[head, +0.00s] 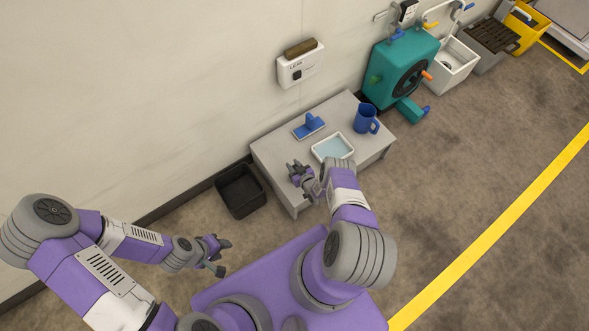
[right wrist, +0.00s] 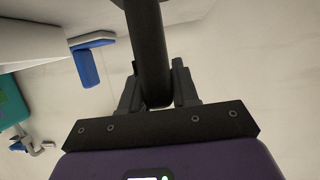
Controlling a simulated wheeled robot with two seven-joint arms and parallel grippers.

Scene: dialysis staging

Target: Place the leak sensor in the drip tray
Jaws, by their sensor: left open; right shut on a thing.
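My right gripper (head: 298,173) is above the left front part of the grey table, just left of a shallow white tray (head: 318,153) with a pale blue inside, which looks like the drip tray. In the right wrist view, its fingers are shut on a dark rod-shaped thing (right wrist: 149,50) with a wider dark part at its far end. It may be the leak sensor; its full shape is cut off. My left gripper (head: 222,257) is open and empty above the floor at the left, away from the table.
The grey table (head: 283,153) also holds a blue-handled tool (head: 309,125) and a blue jug (head: 364,119). A black bin (head: 240,192) stands left of the table. A teal machine (head: 385,65) stands beyond the jug.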

